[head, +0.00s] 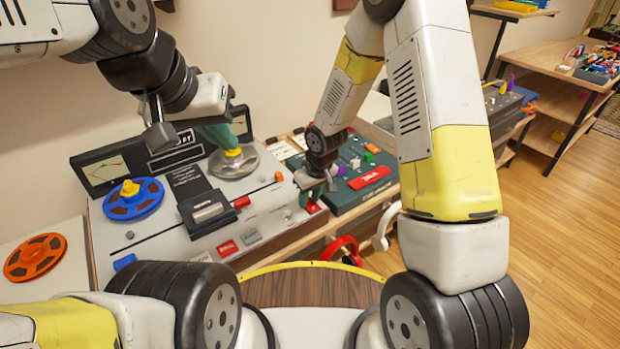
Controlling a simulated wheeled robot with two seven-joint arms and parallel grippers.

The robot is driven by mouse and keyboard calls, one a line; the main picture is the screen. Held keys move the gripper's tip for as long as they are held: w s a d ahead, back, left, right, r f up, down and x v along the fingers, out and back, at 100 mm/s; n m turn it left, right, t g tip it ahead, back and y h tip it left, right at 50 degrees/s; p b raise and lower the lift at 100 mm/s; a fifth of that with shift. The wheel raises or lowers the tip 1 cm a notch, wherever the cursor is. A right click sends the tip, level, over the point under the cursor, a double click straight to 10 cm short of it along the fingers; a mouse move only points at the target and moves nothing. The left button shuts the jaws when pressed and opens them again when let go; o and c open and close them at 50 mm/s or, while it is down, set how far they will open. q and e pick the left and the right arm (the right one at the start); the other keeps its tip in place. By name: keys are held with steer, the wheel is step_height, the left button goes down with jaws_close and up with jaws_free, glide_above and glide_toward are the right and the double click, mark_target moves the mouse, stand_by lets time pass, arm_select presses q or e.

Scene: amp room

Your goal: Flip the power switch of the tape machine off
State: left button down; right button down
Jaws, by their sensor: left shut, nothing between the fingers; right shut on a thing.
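The tape machine (160,248) is a grey deck at the left, with a blue reel (148,200), a grey reel (253,163), meters at its back and several coloured keys at its front. My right gripper (312,190) is low at the machine's right edge. It is shut on a small red part that looks like the power switch (313,207). The fingers partly hide it, so its position is hard to read. My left gripper (160,138) is shut and empty, above the back of the deck and apart from the keys.
A dark green mixer-like panel (350,196) with a red label stands right of the machine. An orange reel (36,257) lies at the far left. Red and white rings hang by the table's front. Wooden shelves (562,88) stand farther right, with open floor before them.

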mark_target(314, 208)
steer(key=c, duration=1)
jaws_free()
steer(key=shift+c, duration=0.2)
steer(key=v, duration=0.8)
